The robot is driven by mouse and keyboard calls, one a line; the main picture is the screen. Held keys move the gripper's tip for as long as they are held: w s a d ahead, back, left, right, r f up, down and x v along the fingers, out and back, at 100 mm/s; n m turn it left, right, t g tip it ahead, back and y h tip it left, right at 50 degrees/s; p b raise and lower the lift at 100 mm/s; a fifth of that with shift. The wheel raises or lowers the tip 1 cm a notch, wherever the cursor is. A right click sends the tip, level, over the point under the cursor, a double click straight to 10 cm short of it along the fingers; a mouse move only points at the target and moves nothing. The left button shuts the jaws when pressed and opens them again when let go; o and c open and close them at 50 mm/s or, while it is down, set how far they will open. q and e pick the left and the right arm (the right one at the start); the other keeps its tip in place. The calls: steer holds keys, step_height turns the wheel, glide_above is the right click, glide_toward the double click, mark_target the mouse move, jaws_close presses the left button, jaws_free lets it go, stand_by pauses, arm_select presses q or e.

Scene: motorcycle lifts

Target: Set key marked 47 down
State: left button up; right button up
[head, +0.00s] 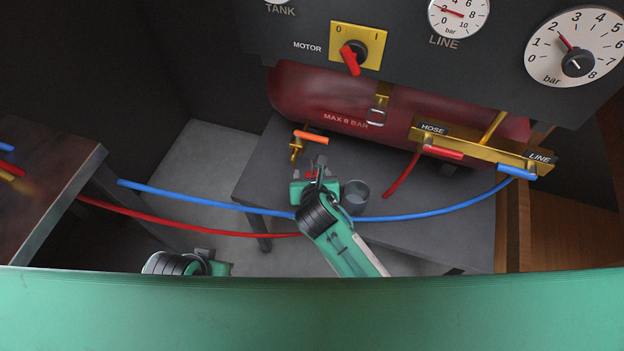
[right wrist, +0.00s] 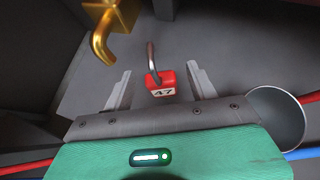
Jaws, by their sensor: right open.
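A red padlock-like piece marked 47 (right wrist: 161,84) with a grey metal shackle shows in the right wrist view, between and just beyond the fingertips of my right gripper (right wrist: 160,88). The fingers are open, with a gap on each side of it. No separate key marked 47 can be made out. In the head view my right gripper (head: 316,172) is over the grey bench (head: 265,168), and the red piece is mostly hidden there. My left gripper (head: 218,268) shows only in part at the lower edge; its fingers cannot be made out.
A grey cup (head: 354,196) stands right of my right gripper. A brass tap with an orange handle (head: 311,136) is just behind it, below the red tank (head: 335,100). Blue hose (head: 430,213) and red hose (head: 190,229) cross the scene. A dark table (head: 50,190) is at left.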

steer(key=shift+w+f, duration=0.3)
steer(key=shift+w, duration=0.1)
steer(key=shift+c, duration=0.2)
steer(key=c, duration=1.1)
steer(key=shift+r, duration=0.1)
